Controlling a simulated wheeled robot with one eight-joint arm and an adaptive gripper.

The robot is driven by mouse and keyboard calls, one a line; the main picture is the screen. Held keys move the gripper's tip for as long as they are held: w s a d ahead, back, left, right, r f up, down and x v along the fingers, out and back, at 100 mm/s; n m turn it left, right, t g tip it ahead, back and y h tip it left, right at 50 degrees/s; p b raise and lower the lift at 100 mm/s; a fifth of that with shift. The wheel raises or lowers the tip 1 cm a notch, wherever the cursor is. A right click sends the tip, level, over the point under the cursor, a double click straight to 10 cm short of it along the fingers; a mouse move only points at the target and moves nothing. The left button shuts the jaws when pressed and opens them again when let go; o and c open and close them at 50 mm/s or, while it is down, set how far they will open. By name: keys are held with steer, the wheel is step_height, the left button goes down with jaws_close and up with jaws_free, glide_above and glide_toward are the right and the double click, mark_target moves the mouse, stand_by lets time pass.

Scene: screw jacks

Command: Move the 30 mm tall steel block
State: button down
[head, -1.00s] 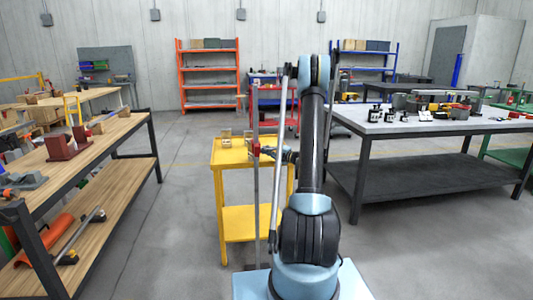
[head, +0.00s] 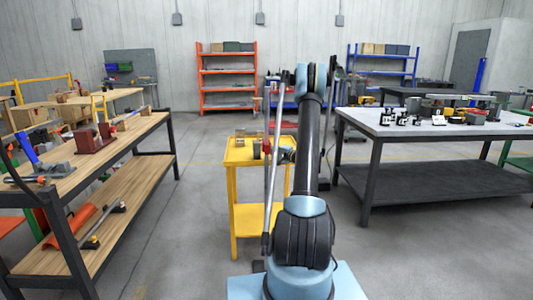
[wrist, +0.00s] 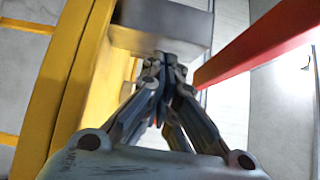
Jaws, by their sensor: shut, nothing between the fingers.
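A yellow cart (head: 243,199) stands in the middle of the head view, with several small blocks (head: 240,141) on its top. They are too small there to tell which is the 30 mm steel block. In the wrist view my gripper (wrist: 166,60) is shut and empty. A grey block-like thing (wrist: 155,38) lies just beyond its fingertips; I cannot tell whether it is the steel block or whether the tips touch it. The yellow cart edge (wrist: 62,95) runs along the left of the wrist view. In the head view my arm partly hides the cart's right side.
A red bar (wrist: 262,42) crosses the wrist view's right side, close to the gripper. A wooden workbench (head: 70,180) stands left, and a grey-topped table (head: 400,129) with several small items stands right. Orange shelving (head: 229,85) is at the back. Floor is clear between bench and cart.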

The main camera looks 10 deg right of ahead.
steer(key=shift+d, duration=0.55)
steer(key=d, duration=0.2)
steer(key=s+d, duration=0.1)
steer(key=d, duration=0.1)
steer(key=shift+s+d+f, duration=0.1)
steer(key=shift+s+f, duration=0.05)
steer(key=shift+s, duration=0.05)
steer(key=v, duration=0.8)
steer(key=shift+s, duration=0.3)
